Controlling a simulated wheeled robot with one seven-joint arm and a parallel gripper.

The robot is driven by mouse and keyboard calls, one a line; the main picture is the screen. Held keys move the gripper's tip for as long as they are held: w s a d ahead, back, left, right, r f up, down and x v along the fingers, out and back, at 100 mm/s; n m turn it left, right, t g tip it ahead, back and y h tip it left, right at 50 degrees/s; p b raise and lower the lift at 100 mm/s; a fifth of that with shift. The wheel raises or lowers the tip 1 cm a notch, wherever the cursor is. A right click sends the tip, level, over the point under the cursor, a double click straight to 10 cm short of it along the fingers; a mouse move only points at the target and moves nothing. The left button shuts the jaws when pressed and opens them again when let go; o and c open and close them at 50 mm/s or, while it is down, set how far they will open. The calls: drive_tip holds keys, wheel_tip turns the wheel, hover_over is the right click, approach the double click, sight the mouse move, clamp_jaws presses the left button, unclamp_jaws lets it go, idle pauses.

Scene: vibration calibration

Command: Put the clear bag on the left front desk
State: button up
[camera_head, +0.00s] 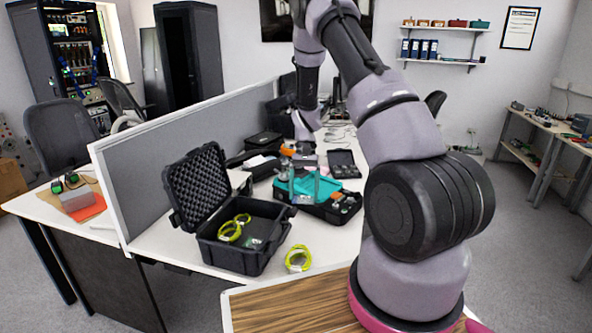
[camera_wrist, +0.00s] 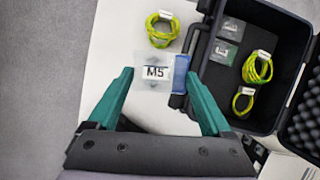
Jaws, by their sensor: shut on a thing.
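The clear bag (camera_wrist: 155,74) shows in the wrist view as a see-through packet with a white "M5" label and a blue strip at its right side. My gripper (camera_wrist: 159,78) has teal fingers, one on each side of the bag, and is shut on it. In the head view my gripper (camera_head: 304,186) hangs above the white desk (camera_head: 335,245) right of the grey partition; the bag is hard to make out there. Another white desk (camera_head: 40,208) stands left of the partition, with a grey box and an orange sheet on it.
An open black case (camera_head: 240,258) holds yellow-green cable coils; the wrist view also shows small packets inside it. One coil (camera_head: 298,258) lies on the desk beside it. A second case (camera_head: 325,212) with teal contents stands behind. The grey partition (camera_head: 130,190) rises between the desks.

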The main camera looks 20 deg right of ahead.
drive_tip(key=m, duration=0.1)
drive_tip(key=f+m, duration=0.1)
drive_tip(key=m+y, duration=0.1)
drive_tip(key=shift+s+d+f+t, duration=0.15)
drive_tip(key=shift+d+f+t, duration=0.15)
drive_tip(key=shift+t, duration=0.1)
drive_tip(key=d+f+m+t+y, duration=0.2)
drive_tip(key=d+f+m, duration=0.15)
drive_tip(key=m, duration=0.45)
drive_tip(key=m+t+h, duration=0.1)
drive_tip(key=m+t, duration=0.3)
drive_tip(key=m, duration=0.5)
hover_over(332, 241)
wheel_tip(332, 241, down, 3)
drive_tip(key=f, duration=0.6)
drive_tip(key=d+f, duration=0.1)
drive_tip(key=f, duration=0.2)
drive_tip(key=shift+s+d+f, duration=0.1)
drive_tip(key=shift+s+f, duration=0.15)
drive_tip(key=shift+f, duration=0.15)
drive_tip(key=shift+f, duration=0.15)
drive_tip(key=o, duration=1.1)
